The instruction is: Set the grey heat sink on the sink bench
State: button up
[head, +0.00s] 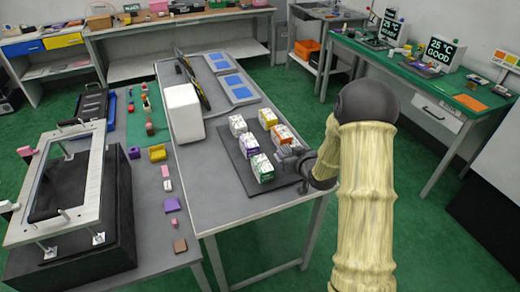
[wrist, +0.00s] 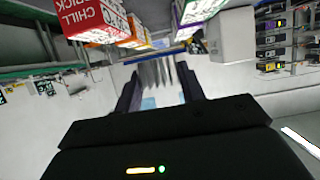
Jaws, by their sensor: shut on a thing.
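The grey heat sink (wrist: 154,73), with thin upright fins, sits between the two dark fingers of my gripper (wrist: 160,80) in the wrist view. My gripper is shut on it. In the head view my gripper (head: 296,161) is at the right edge of the grey table's dark mat, beside the cartons, and the heat sink (head: 286,153) shows small at its tip. Whether it touches the mat is not clear. No bench is marked by name; a green-topped bench (head: 420,82) with temperature screens stands at the right, apart from my gripper.
Several coloured cartons (head: 262,167) stand on the dark mat (head: 240,158) on the grey table (head: 225,200). A white box (head: 184,112) stands farther back. A framed fixture (head: 70,190) is at the left. Green floor (head: 395,190) lies open between table and right bench.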

send_over(286, 180)
notch_tip(286, 180, down, 6)
jog(key=shift+r, duration=0.1)
dwell(0.3)
jog(key=shift+f+p, duration=0.45)
jog(key=shift+f, duration=1.65)
jog(key=shift+f, duration=0.15)
jog(key=o, duration=0.7)
